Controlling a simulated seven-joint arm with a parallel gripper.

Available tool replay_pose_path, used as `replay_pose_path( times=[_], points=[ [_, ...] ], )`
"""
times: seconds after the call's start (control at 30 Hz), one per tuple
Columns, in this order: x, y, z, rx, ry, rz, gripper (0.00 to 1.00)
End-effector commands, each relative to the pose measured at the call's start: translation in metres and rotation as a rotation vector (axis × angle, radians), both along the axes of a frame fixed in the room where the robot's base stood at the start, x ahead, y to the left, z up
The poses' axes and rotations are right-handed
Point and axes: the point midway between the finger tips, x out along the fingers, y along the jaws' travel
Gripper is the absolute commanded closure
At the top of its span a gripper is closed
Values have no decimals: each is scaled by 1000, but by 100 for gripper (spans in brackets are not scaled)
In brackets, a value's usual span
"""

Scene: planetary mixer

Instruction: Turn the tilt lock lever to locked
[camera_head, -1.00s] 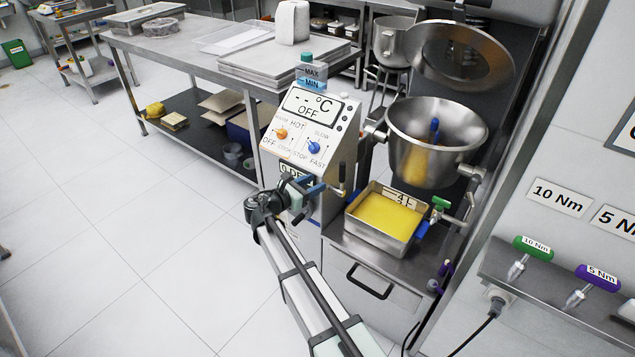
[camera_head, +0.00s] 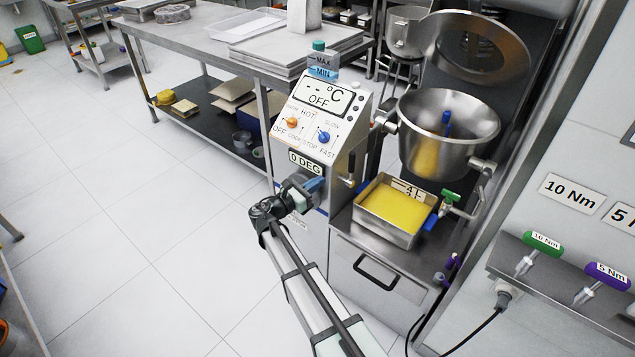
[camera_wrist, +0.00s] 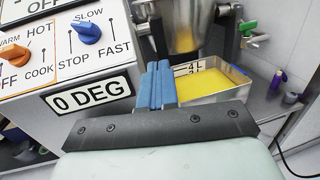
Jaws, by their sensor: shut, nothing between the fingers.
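A lever with an upright black handle (camera_head: 351,164) stands at the right side of the mixer's control box. It looks like the tilt lock lever, but I see no lock marking on it. In the wrist view the black handle (camera_wrist: 157,33) rises beyond my fingertips. My gripper (camera_head: 321,186) is in front of the box, below the "0 DEG" display (camera_head: 307,162) and to the lower left of the lever. In the wrist view my gripper's blue fingers (camera_wrist: 156,80) are together with nothing between them. They appear apart from the lever.
The control box front (camera_head: 310,120) has an orange knob (camera_head: 292,123) and a blue knob (camera_head: 323,137). A steel bowl (camera_head: 447,130) hangs to the right, above a tray of yellow liquid (camera_head: 390,235). A green-handled valve (camera_head: 451,196) is beside the tray. Open floor lies left.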

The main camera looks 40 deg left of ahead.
Motion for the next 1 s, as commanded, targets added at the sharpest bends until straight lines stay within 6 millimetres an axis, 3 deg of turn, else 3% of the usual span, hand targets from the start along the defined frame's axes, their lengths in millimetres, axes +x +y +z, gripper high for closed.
replay_pose_path(
  times=[0.2, 0.53, 0.73, 1.0],
  points=[
    [40, -7, 1, 0, 1, -2, 100],
    [91, -17, 3, 0, 1, -1, 100],
    [106, -21, 4, 0, 1, 0, 100],
    [111, -22, 4, 0, 1, 1, 100]
  ],
)
